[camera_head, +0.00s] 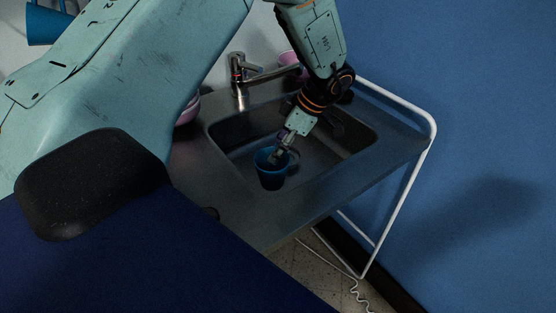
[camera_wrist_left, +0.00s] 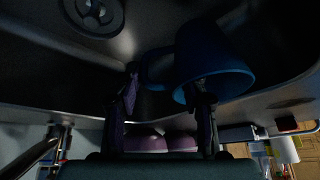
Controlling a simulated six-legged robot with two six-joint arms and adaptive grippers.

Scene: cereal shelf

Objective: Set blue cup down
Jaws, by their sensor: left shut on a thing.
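The blue cup (camera_head: 270,177) is at the front part of the sink basin (camera_head: 225,135) in the head view, roughly upright. My left gripper (camera_head: 281,154) reaches down to it from the upper right and is shut on its rim side. In the left wrist view the cup (camera_wrist_left: 215,55) and its handle (camera_wrist_left: 157,72) show at the fingers (camera_wrist_left: 166,92), one of which overlaps the cup's rim. Whether the cup's base touches the basin floor cannot be told. My right gripper is not in view.
A metal faucet (camera_head: 238,75) stands behind the basin, with a pink cup (camera_head: 289,59) to its right. A pink bowl (camera_head: 187,112) is at the left, partly hidden by my arm. A white rail (camera_head: 405,108) edges the counter. A drain (camera_wrist_left: 94,14) shows in the basin.

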